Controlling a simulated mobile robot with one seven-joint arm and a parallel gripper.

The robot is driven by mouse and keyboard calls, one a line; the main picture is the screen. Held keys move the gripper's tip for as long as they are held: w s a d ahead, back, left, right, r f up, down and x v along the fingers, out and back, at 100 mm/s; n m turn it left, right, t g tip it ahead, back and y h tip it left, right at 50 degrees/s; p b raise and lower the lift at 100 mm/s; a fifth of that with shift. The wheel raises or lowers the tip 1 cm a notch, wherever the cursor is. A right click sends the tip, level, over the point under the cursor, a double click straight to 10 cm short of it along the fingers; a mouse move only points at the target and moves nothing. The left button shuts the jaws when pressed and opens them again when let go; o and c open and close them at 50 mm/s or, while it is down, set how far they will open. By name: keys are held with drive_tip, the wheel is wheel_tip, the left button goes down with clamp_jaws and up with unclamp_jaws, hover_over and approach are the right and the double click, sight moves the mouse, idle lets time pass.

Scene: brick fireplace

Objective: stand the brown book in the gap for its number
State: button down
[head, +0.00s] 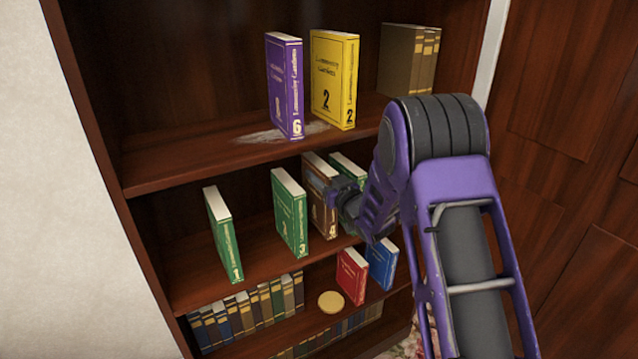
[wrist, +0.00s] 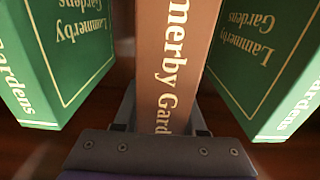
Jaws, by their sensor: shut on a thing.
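The brown book (head: 318,200), with a 4 on its spine, is upright on the middle shelf (head: 262,262), between green book 3 (head: 290,215) and another green book (head: 348,168) whose number is hidden behind my arm. Whether its base touches the shelf is unclear. My gripper (head: 338,192) is shut on its spine. In the wrist view my gripper's fingers (wrist: 160,112) flank the brown book (wrist: 165,60), with a green book on each side and space between. Green book 1 (head: 224,235) stands at the left, a wide gap before book 3.
The shelf above holds purple book 6 (head: 286,88), yellow book 2 (head: 334,80) and brown volumes (head: 405,60). Below are a red book (head: 352,276), a blue book (head: 381,264), a round yellowish object (head: 331,302) and a row of old volumes (head: 245,310).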

drive_tip(key=shift+w+a+f, duration=0.1)
drive_tip(key=shift+w+f, duration=0.1)
drive_tip(key=shift+f, duration=0.9)
drive_tip(key=shift+f+b, duration=0.25)
drive_tip(key=shift+b, duration=0.05)
drive_tip(key=shift+c, duration=2.4)
unclamp_jaws()
drive_tip(key=shift+r, duration=0.15)
